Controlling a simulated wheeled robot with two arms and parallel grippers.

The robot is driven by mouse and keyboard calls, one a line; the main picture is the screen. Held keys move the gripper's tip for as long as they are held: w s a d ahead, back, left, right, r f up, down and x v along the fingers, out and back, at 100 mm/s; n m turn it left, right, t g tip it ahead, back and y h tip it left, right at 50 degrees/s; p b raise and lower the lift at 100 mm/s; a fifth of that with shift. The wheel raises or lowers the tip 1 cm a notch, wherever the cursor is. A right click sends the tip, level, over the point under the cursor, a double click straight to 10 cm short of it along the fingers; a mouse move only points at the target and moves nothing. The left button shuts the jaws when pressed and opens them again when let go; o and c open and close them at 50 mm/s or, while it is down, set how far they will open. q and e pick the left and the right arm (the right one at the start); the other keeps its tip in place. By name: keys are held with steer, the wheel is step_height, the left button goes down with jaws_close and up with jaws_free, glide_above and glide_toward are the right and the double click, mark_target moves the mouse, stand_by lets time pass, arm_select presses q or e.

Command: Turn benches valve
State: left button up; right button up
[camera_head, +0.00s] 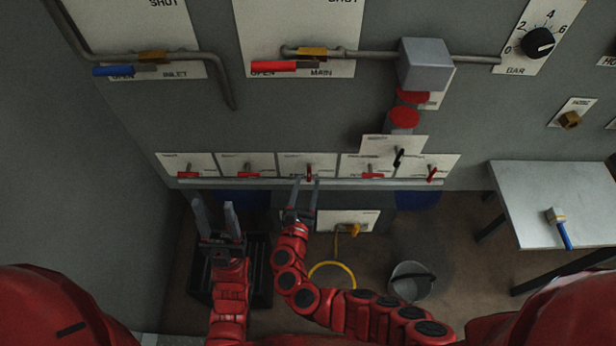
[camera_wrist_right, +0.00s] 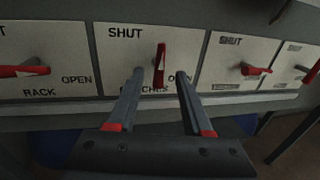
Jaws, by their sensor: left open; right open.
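The benches valve has a red lever (camera_wrist_right: 160,62) on a white plate marked SHUT at upper left and OPEN at lower right, with its lower label partly hidden by a finger. The lever stands about upright between the two marks. In the head view this plate (camera_head: 294,161) is the middle one of the low row. My right gripper (camera_head: 306,184) is open, its fingertips on either side of the lever with gaps in the wrist view; I cannot tell whether they reach its depth. My left gripper (camera_head: 215,207) is open and empty, lower left, above a black crate (camera_head: 260,270).
A rail (camera_head: 400,184) runs under the row of valves. Neighbouring red levers, such as the rack lever (camera_wrist_right: 22,71), sit close on both sides. Larger inlet (camera_head: 114,71) and main (camera_head: 287,67) levers are above. A bucket (camera_head: 411,283) and a table (camera_head: 550,190) stand right.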

steer(key=shift+w+d, duration=0.2)
steer(key=shift+w, duration=1.05)
jaws_close()
